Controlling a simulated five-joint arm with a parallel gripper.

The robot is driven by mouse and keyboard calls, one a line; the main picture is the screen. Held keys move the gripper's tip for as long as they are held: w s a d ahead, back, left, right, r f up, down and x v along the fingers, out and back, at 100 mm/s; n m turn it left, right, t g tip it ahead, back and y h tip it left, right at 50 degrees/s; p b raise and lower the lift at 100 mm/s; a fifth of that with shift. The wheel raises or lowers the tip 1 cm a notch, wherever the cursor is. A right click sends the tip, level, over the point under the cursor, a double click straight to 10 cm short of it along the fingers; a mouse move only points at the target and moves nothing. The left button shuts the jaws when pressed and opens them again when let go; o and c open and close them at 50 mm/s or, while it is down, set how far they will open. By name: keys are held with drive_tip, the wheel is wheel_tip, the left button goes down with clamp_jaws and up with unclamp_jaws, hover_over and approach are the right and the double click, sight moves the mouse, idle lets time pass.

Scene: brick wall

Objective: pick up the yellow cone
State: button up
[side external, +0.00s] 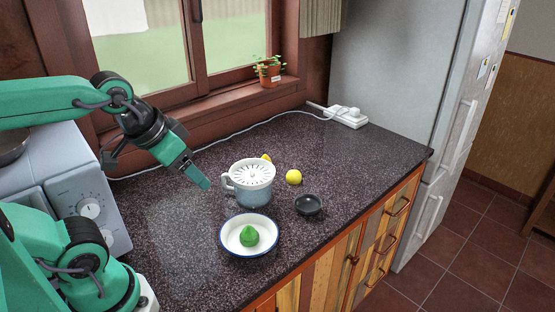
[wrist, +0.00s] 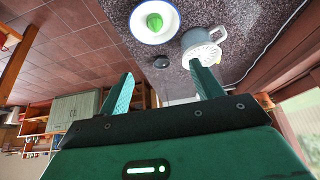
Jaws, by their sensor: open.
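A yellow-orange thing (side external: 266,158) stands mostly hidden behind a grey-blue mug-like juicer (side external: 252,190) with a white top; its shape cannot be told, but it may be the yellow cone. A rounder yellow object (side external: 293,177), like a lemon, sits on the counter right of the juicer. My gripper (side external: 199,180) is above the counter, left of the juicer and apart from everything. In the wrist view its two green fingers (wrist: 161,75) are spread, with nothing between them.
A white blue-rimmed plate (side external: 228,244) holds a green pointed lump (side external: 249,236) in front of the juicer. The right of the counter (side external: 375,165) is clear.

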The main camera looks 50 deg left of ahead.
drive_tip(key=shift+w+r, duration=0.1)
idle(0.6)
drive_tip(key=w+a+r+g, duration=0.1)
drive_tip(key=w+a+r, duration=0.1)
drive_tip(key=w, duration=0.4)
drive_tip(key=w+a+r, duration=0.1)
drive_tip(key=w+r, duration=0.1)
drive_tip(key=w, duration=0.3)
drive_tip(key=n+g, duration=0.1)
drive_tip(key=g, duration=0.4)
hover_over(265, 157)
drive_tip(key=f, duration=2)
drive_tip(key=shift+w+a+f, duration=0.15)
drive_tip(key=shift+w+a, duration=0.05)
drive_tip(key=shift+a+f, duration=0.15)
drive_tip(key=shift+f, duration=0.2)
drive_tip(key=shift+f, duration=3.9)
